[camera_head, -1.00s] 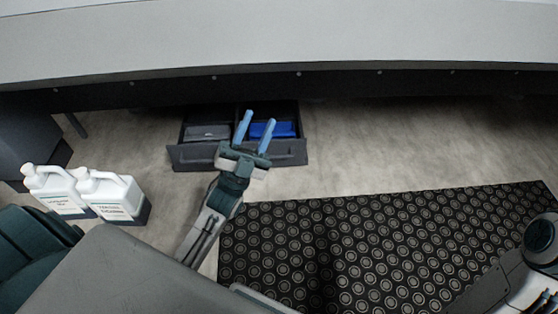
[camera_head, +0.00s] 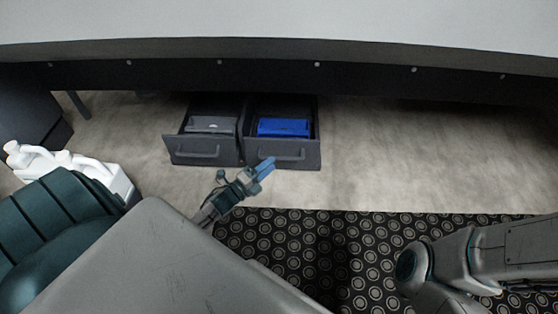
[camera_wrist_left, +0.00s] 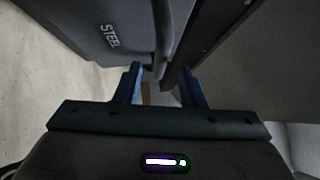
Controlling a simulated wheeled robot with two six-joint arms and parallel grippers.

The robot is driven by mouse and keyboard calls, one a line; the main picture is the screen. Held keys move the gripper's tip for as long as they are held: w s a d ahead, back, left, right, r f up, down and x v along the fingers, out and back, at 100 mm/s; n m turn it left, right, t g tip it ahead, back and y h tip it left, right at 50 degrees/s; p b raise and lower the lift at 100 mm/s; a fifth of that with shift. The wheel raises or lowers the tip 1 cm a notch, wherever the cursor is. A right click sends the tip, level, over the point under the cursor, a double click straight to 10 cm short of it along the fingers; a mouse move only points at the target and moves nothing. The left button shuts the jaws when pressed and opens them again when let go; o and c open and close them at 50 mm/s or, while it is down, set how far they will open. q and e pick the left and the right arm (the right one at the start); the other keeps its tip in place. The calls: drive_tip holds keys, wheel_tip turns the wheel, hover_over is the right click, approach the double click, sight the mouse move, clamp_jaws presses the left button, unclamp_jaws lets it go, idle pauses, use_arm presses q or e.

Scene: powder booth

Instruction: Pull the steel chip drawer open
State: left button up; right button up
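Two dark grey drawers stand pulled out side by side under the booth. The left drawer (camera_head: 193,150) holds a grey item, and the right drawer (camera_head: 305,150) holds a blue item (camera_head: 283,127). Each front has a bar handle. In the left wrist view a dark front (camera_wrist_left: 88,28) reads "STEEL"; I cannot tell from the head view which drawer carries it. My left gripper (camera_head: 268,166) is just in front of the right drawer's lower front, near its handle. In the wrist view its blue fingers (camera_wrist_left: 160,82) are apart with nothing clearly held between them. My right gripper is out of view.
White jugs (camera_head: 75,165) stand on the floor at the left. A black patterned mat (camera_head: 330,250) lies in front of the drawers. The booth's low dark edge (camera_head: 370,80) runs above them. Floor right of the drawers (camera_head: 420,150) is clear.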

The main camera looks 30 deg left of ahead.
sight(278, 157)
use_arm(q)
drive_tip(key=shift+b+x, duration=0.65)
drive_tip(key=shift+x, duration=1.75)
clamp_jaws()
